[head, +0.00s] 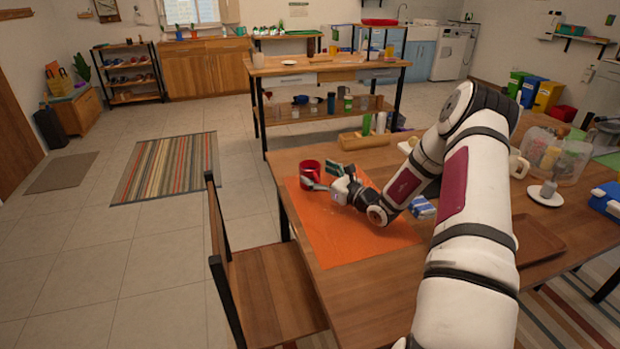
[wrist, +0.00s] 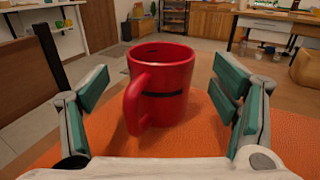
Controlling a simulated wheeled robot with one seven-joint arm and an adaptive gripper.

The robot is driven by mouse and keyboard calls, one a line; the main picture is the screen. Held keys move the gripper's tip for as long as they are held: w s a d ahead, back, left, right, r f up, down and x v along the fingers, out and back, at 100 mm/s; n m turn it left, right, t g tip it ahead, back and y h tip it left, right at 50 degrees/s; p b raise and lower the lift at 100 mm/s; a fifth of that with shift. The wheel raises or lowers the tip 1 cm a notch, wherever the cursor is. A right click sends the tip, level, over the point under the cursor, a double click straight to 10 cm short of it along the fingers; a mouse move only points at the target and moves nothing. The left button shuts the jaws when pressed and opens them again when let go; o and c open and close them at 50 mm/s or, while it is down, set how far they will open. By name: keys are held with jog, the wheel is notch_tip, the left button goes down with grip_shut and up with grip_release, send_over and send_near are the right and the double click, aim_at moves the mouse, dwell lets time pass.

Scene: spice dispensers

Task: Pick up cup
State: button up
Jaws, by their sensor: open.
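A red cup (head: 309,173) stands upright on an orange mat (head: 345,236) near the left end of the wooden table. In the wrist view the cup (wrist: 168,88) is centred, with its handle facing the camera and toward the left, and a dark band on its side. My gripper (head: 325,177) is at the cup from the right in the head view. In the wrist view my gripper (wrist: 160,95) is open, with one green-padded finger on each side of the cup and a visible gap on both sides.
A wooden chair (head: 262,290) stands at the table's left edge. A brown tray (head: 535,240), a white mug (head: 517,164) and a clear container (head: 555,155) are to the right. The front of the mat is clear.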

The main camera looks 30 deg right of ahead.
jog(key=shift+w+a+r, duration=0.1)
jog(key=shift+w+a, duration=0.05)
jog(key=shift+w, duration=0.8)
jog(key=shift+w+a+r, duration=0.1)
jog(key=shift+w, duration=0.8)
jog(key=c, duration=1.4)
jog(key=shift+c, duration=0.2)
jog(key=shift+r, duration=0.2)
